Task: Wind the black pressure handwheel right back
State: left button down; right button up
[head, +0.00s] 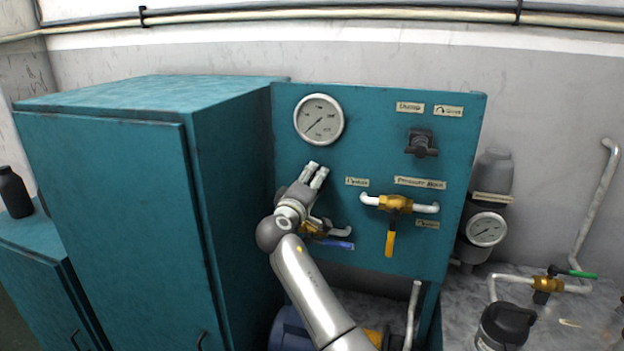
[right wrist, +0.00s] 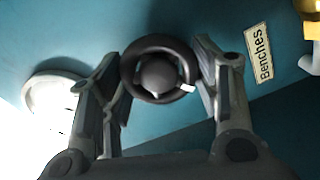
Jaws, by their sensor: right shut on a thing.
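The black pressure handwheel (right wrist: 159,48) shows in the right wrist view as a round rim with a dark hub and a small white mark at its lower right. My right gripper (head: 314,174) is at the teal panel, below the large gauge. Its two fingers stand on either side of the handwheel's rim and are shut on it. In the head view my gripper hides the handwheel. The large white gauge (head: 319,120) sits above; its needle seems to point to the lower left. My left gripper is in neither view.
The teal panel (head: 380,130) carries a dark knob (head: 421,143) and a brass valve with a yellow lever (head: 390,236). A blue-handled valve (head: 338,243) is just below my right gripper. A tall teal cabinet (head: 110,200) stands close on the left.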

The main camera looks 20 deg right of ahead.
jog(key=n+p, duration=0.1)
jog(key=n, duration=0.1)
jog(key=n+p, duration=0.2)
jog(key=n, duration=0.1)
jog(key=shift+r+n, duration=0.25)
jog(key=shift+n, duration=0.05)
jog(key=n+p, duration=0.2)
jog(key=n, duration=0.1)
jog(key=n+p, duration=0.1)
jog(key=shift+f+n+p, duration=0.25)
jog(key=shift+n+p, duration=0.05)
jog(key=shift+n, duration=0.4)
jog(key=o, duration=1)
jog(key=shift+w+f, duration=0.1)
jog(key=shift+f, duration=0.1)
